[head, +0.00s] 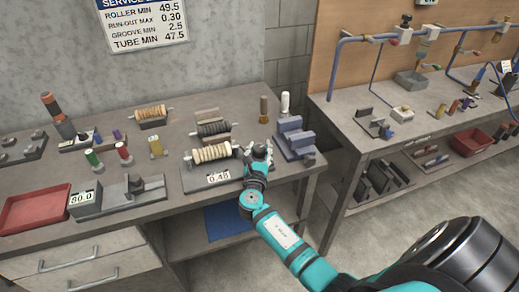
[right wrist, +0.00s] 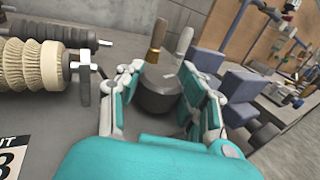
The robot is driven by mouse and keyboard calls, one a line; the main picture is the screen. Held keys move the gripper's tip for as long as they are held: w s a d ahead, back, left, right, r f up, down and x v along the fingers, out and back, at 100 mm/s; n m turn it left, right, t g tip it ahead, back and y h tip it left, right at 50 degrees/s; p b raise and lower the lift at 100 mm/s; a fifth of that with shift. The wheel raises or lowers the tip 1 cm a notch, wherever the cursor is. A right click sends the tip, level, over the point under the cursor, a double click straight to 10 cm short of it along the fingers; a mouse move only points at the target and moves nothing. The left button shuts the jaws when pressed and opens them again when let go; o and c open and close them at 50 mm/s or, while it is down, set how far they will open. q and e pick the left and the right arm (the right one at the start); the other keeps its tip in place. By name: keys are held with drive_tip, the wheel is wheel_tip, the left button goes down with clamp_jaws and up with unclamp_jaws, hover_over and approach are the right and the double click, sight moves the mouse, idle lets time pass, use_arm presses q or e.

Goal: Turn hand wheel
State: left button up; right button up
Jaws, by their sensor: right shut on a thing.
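A dark grey round piece, which looks like the hand wheel (right wrist: 158,97), sits between the fingers of my right gripper (right wrist: 160,92) in the right wrist view. The fingers stand on both sides of it and are shut on it. In the head view my right gripper (head: 258,155) is at the right end of a fixture that carries a cream ribbed roller (head: 208,153). The roller also shows at the left of the right wrist view (right wrist: 32,65). The lower part of the wheel is hidden by my gripper. My left gripper is not in view.
A display reading 0.48 (head: 218,177) is in front of the roller. A brown-topped tool (head: 264,109) and a white one (head: 285,104) stand behind the gripper. A blue-grey block fixture (head: 294,138) is close on the right. A red tray (head: 35,206) lies at far left.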

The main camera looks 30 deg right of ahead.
sight(256, 153)
drive_tip(key=m+g+h+b, duration=0.2)
drive_tip(key=m+g+h, duration=0.1)
drive_tip(key=g, duration=0.1)
drive_tip(key=shift+f+h, duration=0.15)
drive_tip(key=shift+h, duration=0.15)
drive_tip(key=shift+m+g+h+b, duration=0.8)
drive_tip(key=shift+m+g+b, duration=0.2)
drive_tip(key=shift+m+g, duration=0.4)
drive_tip(key=shift+r, duration=0.2)
drive_tip(key=o, duration=1.2)
drive_tip(key=shift+a+f, duration=0.1)
drive_tip(key=shift+a, duration=0.05)
drive_tip(key=shift+v, duration=3.6)
drive_tip(key=shift+w, duration=0.1)
